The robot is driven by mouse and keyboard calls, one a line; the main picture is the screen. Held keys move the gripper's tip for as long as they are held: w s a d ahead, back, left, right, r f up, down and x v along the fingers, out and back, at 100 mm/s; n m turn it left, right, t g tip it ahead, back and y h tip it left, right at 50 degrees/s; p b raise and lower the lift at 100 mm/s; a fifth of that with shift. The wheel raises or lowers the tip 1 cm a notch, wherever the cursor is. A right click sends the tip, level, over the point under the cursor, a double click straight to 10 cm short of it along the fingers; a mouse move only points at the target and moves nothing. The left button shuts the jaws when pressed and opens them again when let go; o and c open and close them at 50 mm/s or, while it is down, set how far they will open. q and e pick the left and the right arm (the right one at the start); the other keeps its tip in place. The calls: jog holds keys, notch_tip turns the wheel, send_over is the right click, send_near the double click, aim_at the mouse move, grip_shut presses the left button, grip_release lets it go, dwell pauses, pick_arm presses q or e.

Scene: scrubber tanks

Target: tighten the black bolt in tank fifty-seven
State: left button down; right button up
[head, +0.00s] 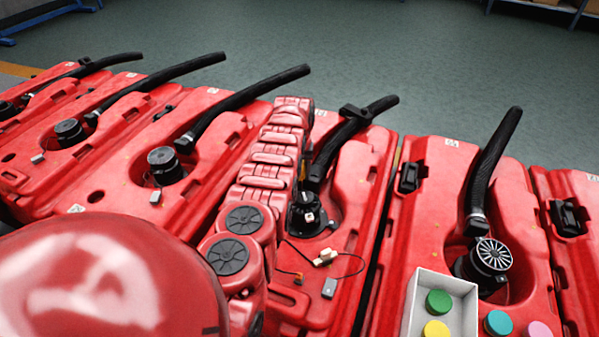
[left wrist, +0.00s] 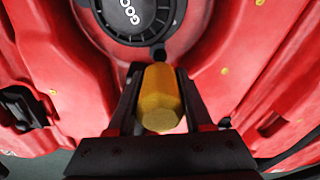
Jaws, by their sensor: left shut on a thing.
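My left gripper (left wrist: 158,74) is shut on a yellow six-sided tool (left wrist: 160,98) in the left wrist view. The tank labels are too small to read surely. My right gripper is not in view.
Red tanks stand side by side, with black hoses (head: 250,98) and black motors (head: 68,132) on them. An open grey box (head: 467,318) with green and yellow round pieces sits at the lower right. A loose cable with a pale connector (head: 325,258) lies right of my arm.

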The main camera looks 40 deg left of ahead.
pick_arm(q)
jog(key=shift+f+b, duration=0.65)
dwell(1.8)
jog(key=shift+r, duration=0.1)
notch_tip(320, 180, up, 5)
jog(key=p, duration=0.5)
